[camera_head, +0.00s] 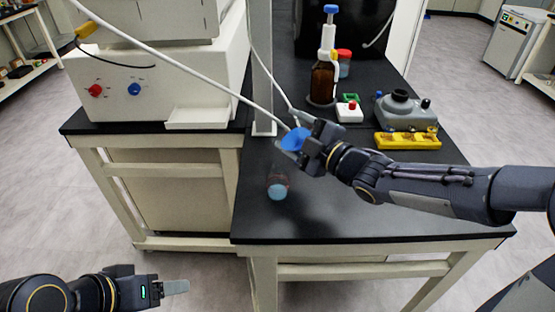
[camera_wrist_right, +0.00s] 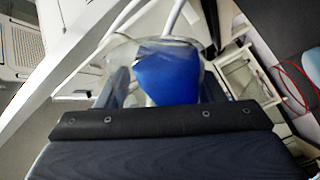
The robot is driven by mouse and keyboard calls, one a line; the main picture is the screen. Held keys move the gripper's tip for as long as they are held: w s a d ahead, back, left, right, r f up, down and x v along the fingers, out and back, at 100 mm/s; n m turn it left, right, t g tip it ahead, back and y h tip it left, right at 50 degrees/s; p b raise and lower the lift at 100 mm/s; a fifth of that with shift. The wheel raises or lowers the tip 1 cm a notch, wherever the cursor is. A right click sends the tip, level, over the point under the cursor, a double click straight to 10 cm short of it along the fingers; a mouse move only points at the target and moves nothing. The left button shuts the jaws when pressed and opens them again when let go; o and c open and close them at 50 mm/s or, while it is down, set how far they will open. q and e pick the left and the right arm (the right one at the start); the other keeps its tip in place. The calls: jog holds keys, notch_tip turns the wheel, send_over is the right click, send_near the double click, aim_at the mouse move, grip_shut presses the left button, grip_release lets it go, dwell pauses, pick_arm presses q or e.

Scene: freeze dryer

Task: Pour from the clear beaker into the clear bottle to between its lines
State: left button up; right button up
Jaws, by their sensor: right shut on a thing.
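The clear beaker (camera_head: 293,140) holds deep blue liquid and is in my right gripper (camera_head: 301,149), above the black bench. The beaker fills the middle of the right wrist view (camera_wrist_right: 165,70), between the fingers, with its blue liquid at a slant, so it looks tilted. The clear bottle (camera_head: 278,184) stands on the bench just below and slightly left of the beaker. Light blue shows low in it and a faint reddish mark higher up; its lines are too small to read. My left gripper (camera_head: 176,287) is at the lower left, away from the bench, seen side-on.
A white stand post (camera_head: 263,70) and a pale hose pass close behind the beaker. A brown dispenser bottle (camera_head: 323,80), a red-capped jar (camera_head: 344,63), a grey device (camera_head: 404,110) and a yellow rack (camera_head: 407,140) stand at the back right. The bench front is clear.

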jog(key=shift+f+n+b, duration=0.1)
jog(key=shift+n+b, duration=0.2)
jog(key=shift+n, duration=0.2)
dwell(0.8)
jog(key=shift+a+r+n, duration=0.1)
jog(key=shift+r+n, duration=0.35)
jog(key=shift+n, duration=0.35)
dwell(2.3)
jog(key=shift+s+r+n, duration=0.1)
jog(key=shift+r+n, duration=0.05)
jog(key=shift+n, duration=0.15)
dwell(0.9)
